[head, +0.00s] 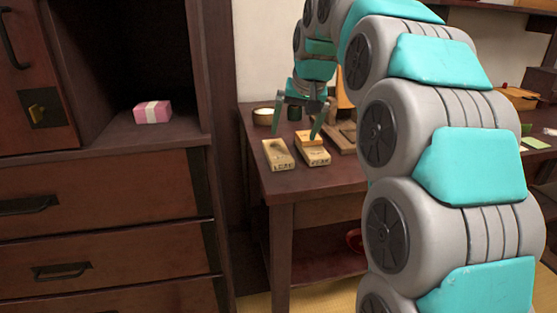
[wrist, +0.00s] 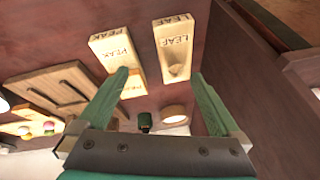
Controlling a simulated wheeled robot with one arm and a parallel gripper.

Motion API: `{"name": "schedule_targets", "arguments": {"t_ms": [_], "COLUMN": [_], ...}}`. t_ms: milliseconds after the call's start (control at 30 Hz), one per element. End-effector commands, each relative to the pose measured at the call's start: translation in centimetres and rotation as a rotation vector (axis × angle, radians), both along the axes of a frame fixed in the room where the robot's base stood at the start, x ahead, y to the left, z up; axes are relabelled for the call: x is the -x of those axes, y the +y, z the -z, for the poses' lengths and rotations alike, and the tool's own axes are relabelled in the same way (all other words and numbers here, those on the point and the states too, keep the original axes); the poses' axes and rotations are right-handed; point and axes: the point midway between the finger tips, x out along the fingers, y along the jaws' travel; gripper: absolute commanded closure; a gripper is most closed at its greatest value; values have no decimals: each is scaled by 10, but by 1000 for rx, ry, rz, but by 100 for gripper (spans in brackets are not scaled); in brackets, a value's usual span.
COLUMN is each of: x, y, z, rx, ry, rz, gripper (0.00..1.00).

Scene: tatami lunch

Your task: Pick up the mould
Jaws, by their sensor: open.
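Two pale wooden moulds lie side by side on the dark table. The one marked LEAF (head: 278,154) has a leaf-shaped hollow; it also shows in the wrist view (wrist: 174,50). The one marked PEAK (head: 314,157) is beside it and also shows in the wrist view (wrist: 110,48). A smaller orange-tan wooden piece (head: 308,138) lies at the PEAK mould's far end, partly behind a finger in the wrist view. My gripper (head: 297,130) is open and empty above the moulds.
A round container (head: 263,116) and a small dark green can (wrist: 144,120) stand close to the moulds. A slatted wooden tray (wrist: 65,88) and coloured balls (wrist: 38,128) are to one side. A dark cabinet holding a pink box (head: 153,112) stands left of the table (head: 330,183).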

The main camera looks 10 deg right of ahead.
Motion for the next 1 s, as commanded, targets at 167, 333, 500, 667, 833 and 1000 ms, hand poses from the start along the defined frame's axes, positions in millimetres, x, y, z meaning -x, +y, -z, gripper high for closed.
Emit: {"name": "schedule_targets", "arguments": {"t_ms": [167, 333, 500, 667, 833, 1000], "x": [7, 5, -2, -8, -20, -25], "y": [34, 37, 36, 34, 33, 33], "z": [-8, 3, 16, 29, 53, 63], "rx": [157, 178, 176, 175, 174, 174], "ry": [12, 21, 17, 20, 22, 18], "rz": [-199, -226, -224, -223, -223, -223], "gripper": [0, 0, 0, 0, 0, 0]}}
